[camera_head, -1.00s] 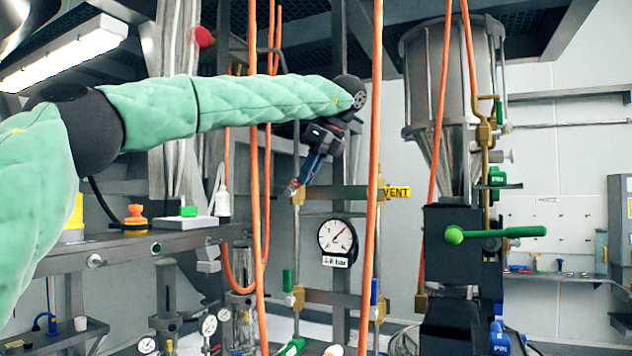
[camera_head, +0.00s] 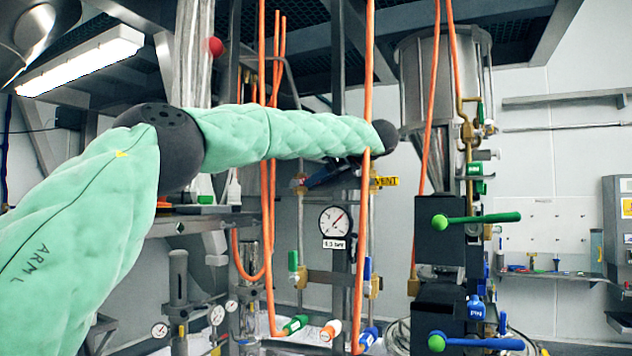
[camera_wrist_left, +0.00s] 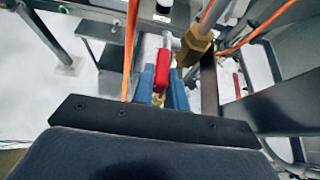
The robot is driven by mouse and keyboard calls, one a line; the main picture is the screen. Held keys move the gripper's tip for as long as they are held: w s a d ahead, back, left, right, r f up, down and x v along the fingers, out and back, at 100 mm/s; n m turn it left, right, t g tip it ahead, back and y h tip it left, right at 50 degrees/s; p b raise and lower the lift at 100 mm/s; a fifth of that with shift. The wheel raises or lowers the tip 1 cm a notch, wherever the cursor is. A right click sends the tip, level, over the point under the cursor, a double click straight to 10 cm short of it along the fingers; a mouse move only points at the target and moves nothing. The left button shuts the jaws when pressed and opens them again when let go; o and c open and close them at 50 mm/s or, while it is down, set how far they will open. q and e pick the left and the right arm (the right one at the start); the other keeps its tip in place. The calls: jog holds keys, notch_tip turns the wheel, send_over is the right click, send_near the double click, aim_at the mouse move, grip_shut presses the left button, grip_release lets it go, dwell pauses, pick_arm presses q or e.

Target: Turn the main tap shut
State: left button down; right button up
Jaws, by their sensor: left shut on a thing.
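My left gripper (camera_head: 306,182), with blue fingers, lies nearly level beside a thin vertical pipe. In the left wrist view its fingers (camera_wrist_left: 161,88) are shut around a red tap handle (camera_wrist_left: 162,70). A brass fitting (camera_wrist_left: 193,46) sits just right of the handle. The handle is mostly hidden in the head view, and I cannot tell how far it is turned. My right gripper is not in view.
A round pressure gauge (camera_head: 335,221) hangs below the gripper. Orange hoses (camera_head: 366,110) run vertically close to my forearm. A steel hopper (camera_head: 415,75) and a valve with a green handle (camera_head: 480,219) stand to the right.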

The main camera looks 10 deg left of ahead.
pick_arm(q)
jog(key=shift+d+f, duration=0.1)
jog(key=shift+f, duration=0.15)
jog(key=c, duration=1.4)
grip_release()
jog(key=shift+r, duration=0.1)
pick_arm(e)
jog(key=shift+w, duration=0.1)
